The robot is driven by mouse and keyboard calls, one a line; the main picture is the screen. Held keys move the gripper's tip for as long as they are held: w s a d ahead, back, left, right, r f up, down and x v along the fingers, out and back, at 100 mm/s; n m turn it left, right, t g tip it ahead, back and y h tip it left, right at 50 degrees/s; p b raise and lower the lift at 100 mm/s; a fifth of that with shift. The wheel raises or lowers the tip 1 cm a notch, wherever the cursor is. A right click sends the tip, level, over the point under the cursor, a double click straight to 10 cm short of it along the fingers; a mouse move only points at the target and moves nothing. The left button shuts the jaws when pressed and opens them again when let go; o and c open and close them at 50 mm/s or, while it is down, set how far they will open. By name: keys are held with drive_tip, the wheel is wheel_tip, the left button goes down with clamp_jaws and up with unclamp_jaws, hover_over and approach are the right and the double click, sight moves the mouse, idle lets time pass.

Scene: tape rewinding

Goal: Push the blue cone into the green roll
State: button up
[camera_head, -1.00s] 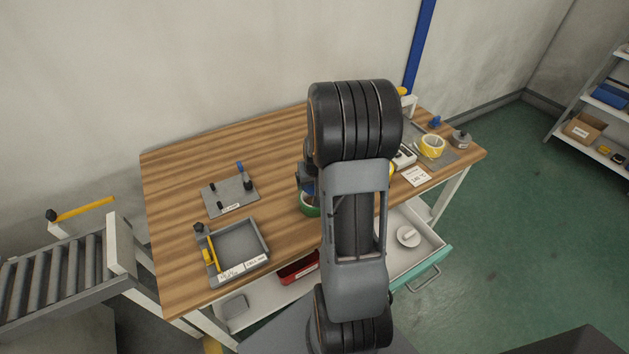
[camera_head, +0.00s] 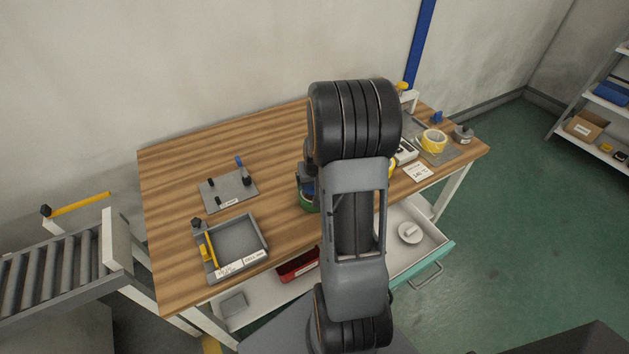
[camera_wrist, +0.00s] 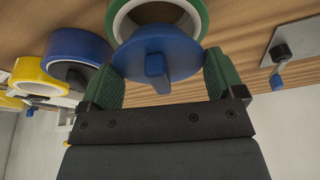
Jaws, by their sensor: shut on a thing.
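In the wrist view the blue cone (camera_wrist: 178,50) shows as a round blue disc with a square stub facing me. My gripper (camera_wrist: 160,72) has its two green fingers at opposite sides of the disc's rim and is shut on it. The green roll (camera_wrist: 119,20) with its pale core is just beyond the disc, at the top edge. The disc covers part of the roll's opening, so I cannot tell how deep the cone sits. In the head view the green roll (camera_head: 306,205) stands on the wooden table, partly hidden by my arm, with blue just above it.
A blue roll (camera_wrist: 82,46) and a yellow roll (camera_wrist: 30,72) are beside the green roll. A grey pegged plate (camera_head: 229,190) and a grey tray (camera_head: 237,243) lie left on the table (camera_head: 180,165). An open drawer (camera_head: 425,240) is below the right side.

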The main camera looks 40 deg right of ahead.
drive_tip(key=shift+f, duration=0.3)
drive_tip(key=shift+f+b, duration=0.6)
drive_tip(key=shift+b, duration=0.2)
drive_tip(key=shift+f+b, duration=0.45)
drive_tip(key=o, duration=0.7)
drive_tip(key=shift+s, duration=0.1)
drive_tip(key=shift+c, duration=0.2)
drive_tip(key=shift+r, duration=0.1)
drive_tip(key=shift+r+p, duration=2.45)
drive_tip(key=shift+r, duration=1)
